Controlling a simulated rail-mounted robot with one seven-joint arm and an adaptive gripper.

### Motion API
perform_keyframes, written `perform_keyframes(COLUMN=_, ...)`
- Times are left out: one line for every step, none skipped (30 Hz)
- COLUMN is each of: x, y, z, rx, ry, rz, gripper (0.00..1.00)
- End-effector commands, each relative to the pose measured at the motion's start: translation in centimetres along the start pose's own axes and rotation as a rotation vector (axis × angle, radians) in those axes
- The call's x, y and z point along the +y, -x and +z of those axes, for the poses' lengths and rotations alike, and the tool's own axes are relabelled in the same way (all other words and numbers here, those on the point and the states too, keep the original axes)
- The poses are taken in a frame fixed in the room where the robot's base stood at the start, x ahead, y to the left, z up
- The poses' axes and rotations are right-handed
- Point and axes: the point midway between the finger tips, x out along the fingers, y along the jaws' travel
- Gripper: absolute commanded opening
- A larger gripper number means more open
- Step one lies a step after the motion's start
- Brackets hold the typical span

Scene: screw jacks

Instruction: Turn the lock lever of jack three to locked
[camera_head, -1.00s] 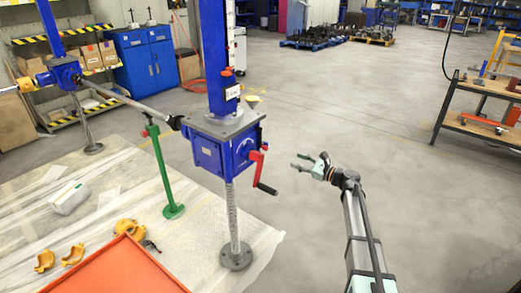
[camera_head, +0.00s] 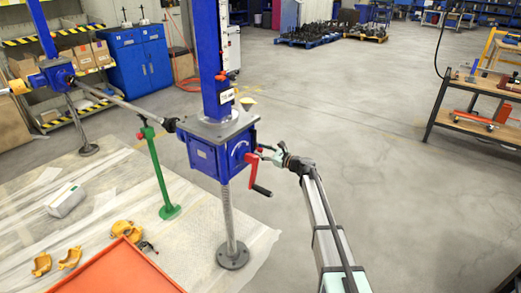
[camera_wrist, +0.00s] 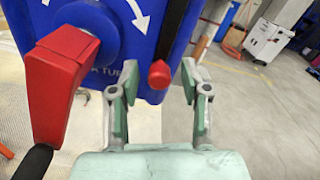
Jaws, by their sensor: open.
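A blue screw jack (camera_head: 205,157) stands upright on a threaded spindle, with a red crank (camera_head: 251,170) on its near side. I cannot read a label that marks it as jack three. In the wrist view a black lever with a red knob (camera_wrist: 159,74) hangs down the jack's blue face, to the right of the red crank (camera_wrist: 60,75). My gripper (camera_head: 268,153) is at the jack's right side. In the wrist view the gripper (camera_wrist: 157,88) is open, with one finger on each side of the red knob. I see no finger touching the knob.
A green stand (camera_head: 162,175) supports the shaft to a second blue jack (camera_head: 57,75). An orange tray (camera_head: 125,268) and yellow clamp parts (camera_head: 70,257) lie on the sheeted floor. The crank is close to my left finger.

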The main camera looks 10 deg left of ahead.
Motion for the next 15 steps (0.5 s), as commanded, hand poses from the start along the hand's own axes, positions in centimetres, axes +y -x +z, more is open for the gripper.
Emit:
perform_keyframes(x=-0.05, y=-0.54, z=0.03, rx=0.0, ry=0.0, rz=0.001, gripper=0.47)
perform_keyframes(x=-0.03, y=-0.73, z=0.02, rx=0.0, ry=0.0, rz=0.001, gripper=0.47)
perform_keyframes(x=0.0, y=-0.93, z=0.01, rx=0.0, ry=0.0, rz=0.001, gripper=0.47)
perform_keyframes(x=0.02, y=-1.04, z=0.01, rx=0.0, ry=0.0, rz=0.001, gripper=0.47)
perform_keyframes(x=0.03, y=-1.12, z=0.0, rx=0.0, ry=0.0, rz=0.001, gripper=0.47)
perform_keyframes(x=0.04, y=-1.18, z=0.0, rx=0.0, ry=0.0, rz=0.001, gripper=0.47)
perform_keyframes(x=0.05, y=-1.22, z=-0.01, rx=0.0, ry=0.0, rz=0.001, gripper=0.47)
perform_keyframes(x=0.06, y=-1.23, z=-0.01, rx=0.0, ry=0.0, rz=0.001, gripper=0.47)
perform_keyframes(x=0.06, y=-1.23, z=-0.02, rx=0.0, ry=0.0, rz=0.001, gripper=0.47)
perform_keyframes(x=0.06, y=-1.22, z=-0.03, rx=0.0, ry=0.0, rz=0.001, gripper=0.47)
perform_keyframes(x=0.07, y=-1.21, z=-0.03, rx=0.0, ry=0.0, rz=0.001, gripper=0.47)
perform_keyframes(x=0.07, y=-1.21, z=-0.03, rx=0.0, ry=0.0, rz=0.001, gripper=0.47)
perform_keyframes(x=0.07, y=-1.2, z=-0.03, rx=0.0, ry=0.0, rz=0.001, gripper=0.47)
perform_keyframes(x=0.07, y=-1.2, z=-0.03, rx=0.0, ry=0.0, rz=0.001, gripper=0.47)
perform_keyframes(x=0.07, y=-1.2, z=-0.03, rx=0.0, ry=0.0, rz=0.001, gripper=0.33)
